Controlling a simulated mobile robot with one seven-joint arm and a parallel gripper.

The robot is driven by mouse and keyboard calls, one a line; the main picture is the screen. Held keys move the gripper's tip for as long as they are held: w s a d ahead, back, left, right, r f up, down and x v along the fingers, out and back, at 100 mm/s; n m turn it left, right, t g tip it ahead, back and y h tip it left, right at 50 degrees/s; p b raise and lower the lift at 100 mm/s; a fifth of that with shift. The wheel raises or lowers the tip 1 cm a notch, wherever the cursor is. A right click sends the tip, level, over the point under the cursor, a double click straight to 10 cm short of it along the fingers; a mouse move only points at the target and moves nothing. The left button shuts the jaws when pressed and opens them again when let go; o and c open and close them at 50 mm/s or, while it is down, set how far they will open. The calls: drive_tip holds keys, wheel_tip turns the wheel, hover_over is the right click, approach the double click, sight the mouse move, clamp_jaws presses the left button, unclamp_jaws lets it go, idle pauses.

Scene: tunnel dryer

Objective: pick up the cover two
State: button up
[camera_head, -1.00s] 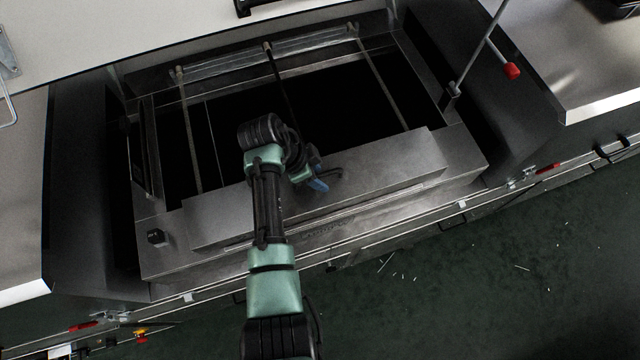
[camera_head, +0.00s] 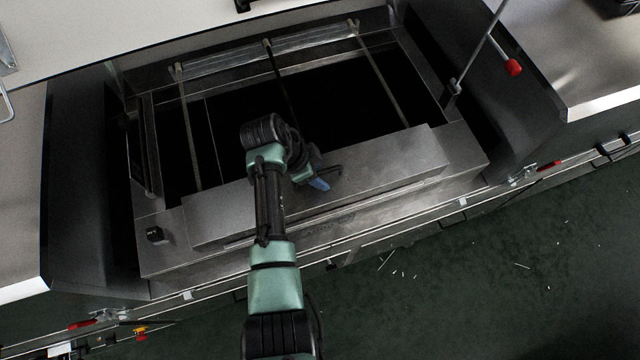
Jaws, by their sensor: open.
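A long grey metal cover (camera_head: 395,168) lies along the front edge of the dryer's dark opening. It is the only cover-like piece I can make out, and no label on it is readable. My gripper (camera_head: 332,173) is over the middle of this cover, with its dark fingers pointing right and a blue part beside them. It is open. A dark handle-like shape shows at the fingers, but I cannot tell it from the fingers. Whether they touch the cover is also unclear. My arm hides the cover's left-middle part.
The open dryer bay (camera_head: 330,100) behind the cover is dark inside, with thin rods across it. A small black knob (camera_head: 153,234) stands on the left front frame. Dark green floor (camera_head: 480,290) lies in front.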

clamp_jaws()
idle(1.4)
